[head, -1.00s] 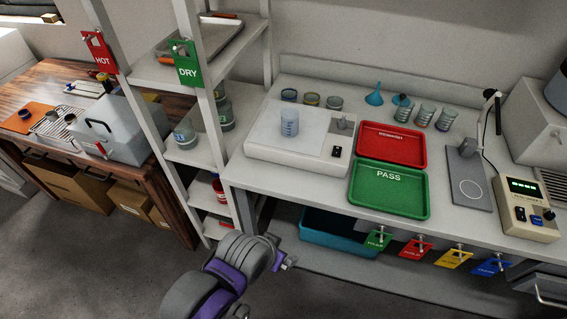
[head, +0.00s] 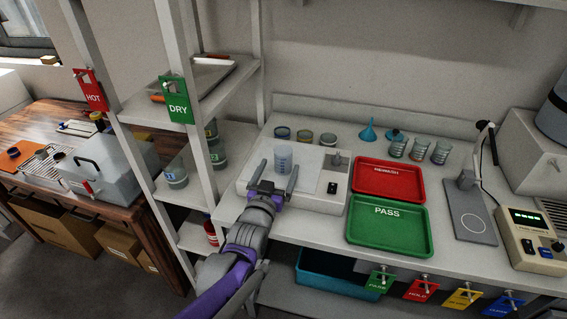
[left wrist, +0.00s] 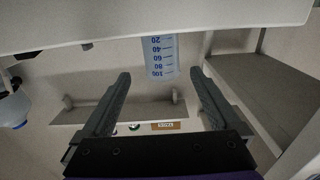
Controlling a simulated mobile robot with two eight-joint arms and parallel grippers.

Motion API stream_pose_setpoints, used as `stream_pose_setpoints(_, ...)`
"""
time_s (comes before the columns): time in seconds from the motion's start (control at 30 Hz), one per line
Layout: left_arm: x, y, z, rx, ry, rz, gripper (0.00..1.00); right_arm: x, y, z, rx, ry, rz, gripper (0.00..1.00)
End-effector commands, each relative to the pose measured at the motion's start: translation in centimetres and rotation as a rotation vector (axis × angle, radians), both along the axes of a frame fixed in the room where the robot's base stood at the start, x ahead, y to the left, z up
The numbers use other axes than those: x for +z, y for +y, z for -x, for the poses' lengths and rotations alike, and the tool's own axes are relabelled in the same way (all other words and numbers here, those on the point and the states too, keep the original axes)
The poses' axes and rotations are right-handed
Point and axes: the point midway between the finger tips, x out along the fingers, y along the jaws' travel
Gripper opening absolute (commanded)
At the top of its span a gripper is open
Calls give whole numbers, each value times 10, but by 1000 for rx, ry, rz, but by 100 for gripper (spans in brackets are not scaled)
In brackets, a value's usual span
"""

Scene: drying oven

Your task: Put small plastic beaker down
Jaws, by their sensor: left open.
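The small plastic beaker (head: 283,158), clear bluish with graduation marks, stands upright on the white plate of a bench device (head: 318,168). It also shows in the left wrist view (left wrist: 160,56), ahead of the fingers and in line with the gap between them. My left gripper (head: 275,177) is open, on the near side of the beaker, its two fingers pointing toward it. In the left wrist view the open fingers (left wrist: 158,74) hold nothing and appear apart from the beaker. My right gripper is in neither view.
Right of the device lie a red tray (head: 390,181) and a green PASS tray (head: 388,231). Several small containers (head: 305,136) and glass beakers (head: 418,150) stand behind. A shelf rack (head: 196,150) rises close on the left. Coloured tags (head: 421,290) hang on the bench front.

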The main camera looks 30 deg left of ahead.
Motion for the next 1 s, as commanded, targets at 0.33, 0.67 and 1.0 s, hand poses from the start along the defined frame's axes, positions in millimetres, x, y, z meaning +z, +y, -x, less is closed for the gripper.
stream_pose_setpoints(0.33, -4, 11, -35, 0, 2, -1, 96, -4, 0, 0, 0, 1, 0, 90)
stream_pose_setpoints(0.67, -3, 18, -62, -1, 2, 0, 96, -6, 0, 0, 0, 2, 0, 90)
stream_pose_setpoints(1.0, -3, 18, -61, -1, 2, 0, 62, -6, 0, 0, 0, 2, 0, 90)
